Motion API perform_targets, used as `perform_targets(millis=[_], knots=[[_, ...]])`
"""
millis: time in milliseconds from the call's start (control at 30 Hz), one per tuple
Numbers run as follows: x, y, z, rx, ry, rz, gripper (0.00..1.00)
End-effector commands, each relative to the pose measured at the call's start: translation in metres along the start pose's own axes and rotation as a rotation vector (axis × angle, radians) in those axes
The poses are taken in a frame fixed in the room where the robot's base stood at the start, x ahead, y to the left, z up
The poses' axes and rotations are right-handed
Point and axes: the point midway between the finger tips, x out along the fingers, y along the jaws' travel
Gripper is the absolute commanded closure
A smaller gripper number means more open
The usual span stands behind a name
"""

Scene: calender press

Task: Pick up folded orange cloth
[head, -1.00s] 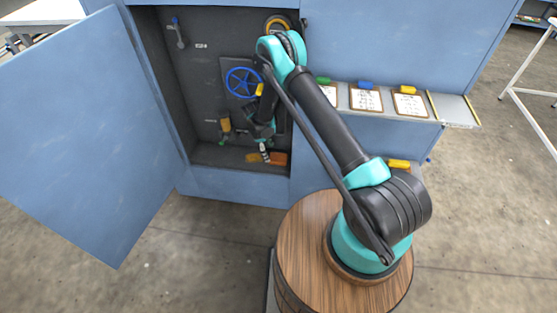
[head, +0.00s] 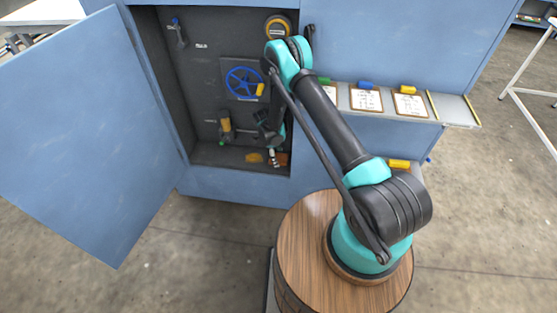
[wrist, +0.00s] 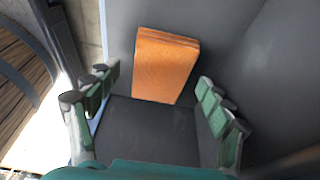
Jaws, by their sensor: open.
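The folded orange cloth (wrist: 166,66) lies on the dark compartment floor in the wrist view, ahead of my fingers. In the head view the orange cloth (head: 282,158) shows at the right of the cabinet's floor, partly hidden by my gripper. My gripper (wrist: 157,78) is open, its green-padded fingers apart to the left and right of the cloth's near end. Nothing is held between them. In the head view my gripper (head: 272,156) points down inside the cabinet.
The cabinet floor (head: 215,155) is enclosed by walls. A yellow item (head: 254,157) lies left of my gripper. A blue valve wheel (head: 243,83) and a yellow-handled part (head: 226,122) stand out from the back wall. The blue door (head: 85,130) hangs open left.

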Motion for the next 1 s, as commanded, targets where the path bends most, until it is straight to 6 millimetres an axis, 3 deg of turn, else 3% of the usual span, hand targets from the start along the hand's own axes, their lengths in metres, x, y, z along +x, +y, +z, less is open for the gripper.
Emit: perform_targets(millis=[567, 900, 1000], knots=[[0.0041, 0.0, 0.0012, 0.0, 0.0, 0.0, 0.2], [0.004, 0.0, 0.0012, 0.0, 0.0, 0.0, 0.61], [0.004, 0.0, 0.0011, 0.0, 0.0, 0.0, 0.69]])
